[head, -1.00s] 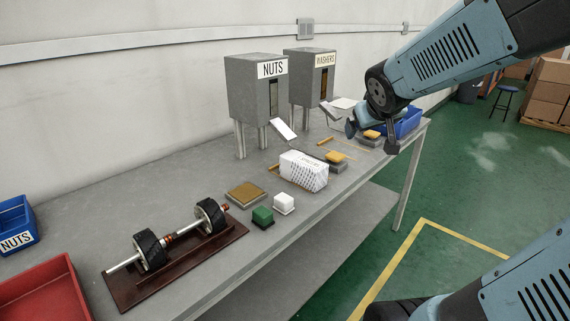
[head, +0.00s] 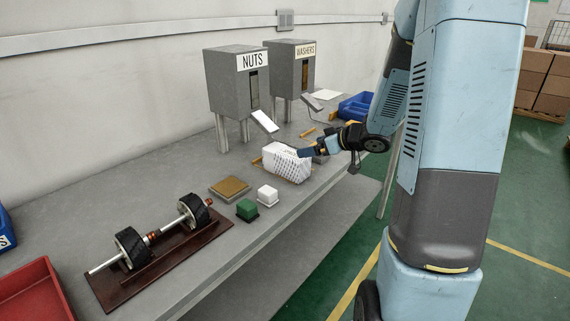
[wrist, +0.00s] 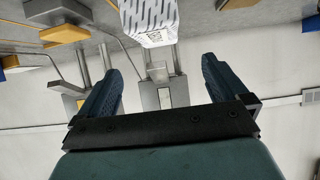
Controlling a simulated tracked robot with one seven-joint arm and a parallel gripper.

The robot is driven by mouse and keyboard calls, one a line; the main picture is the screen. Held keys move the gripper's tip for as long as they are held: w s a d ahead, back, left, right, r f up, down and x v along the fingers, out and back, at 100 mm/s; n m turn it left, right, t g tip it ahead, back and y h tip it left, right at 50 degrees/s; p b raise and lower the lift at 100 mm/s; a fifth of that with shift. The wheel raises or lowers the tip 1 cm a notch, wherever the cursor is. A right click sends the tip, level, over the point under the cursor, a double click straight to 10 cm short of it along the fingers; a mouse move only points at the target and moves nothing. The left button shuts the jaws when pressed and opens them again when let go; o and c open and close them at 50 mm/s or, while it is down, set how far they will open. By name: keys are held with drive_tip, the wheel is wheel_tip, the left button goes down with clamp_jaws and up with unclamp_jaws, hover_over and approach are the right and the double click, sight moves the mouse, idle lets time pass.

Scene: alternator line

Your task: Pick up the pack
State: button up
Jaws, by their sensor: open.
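The pack (head: 286,168) is a white, printed, wrapped block lying on the grey workbench (head: 150,180), in front of the nuts dispenser. In the wrist view the pack (wrist: 150,18) shows at the top, ahead of and between the fingers, with its upper part cut off by the frame edge. My gripper (head: 308,152) is just right of the pack in the head view. In the wrist view my gripper (wrist: 161,68) has its two dark blue fingers wide apart with nothing between them. The pack appears apart from the fingers.
The nuts dispenser (head: 230,85) and washers dispenser (head: 289,70) stand behind the pack. A green block (head: 247,209), a white block (head: 268,195) and a brown-topped plate (head: 230,188) lie front left. A rotor fixture (head: 160,240), red bin (head: 35,290) and blue bin (head: 356,107) are also there.

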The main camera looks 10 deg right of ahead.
approach(287, 152)
drive_tip(key=x, duration=0.4)
drive_tip(key=shift+w+a+f, duration=0.2)
drive_tip(key=shift+a, duration=0.1)
drive_tip(key=shift+x, duration=2.95)
drive_tip(key=shift+w+d, duration=0.1)
drive_tip(key=shift+d, duration=0.05)
drive_tip(key=shift+f, duration=0.1)
drive_tip(key=c, duration=1.8)
clamp_jaws()
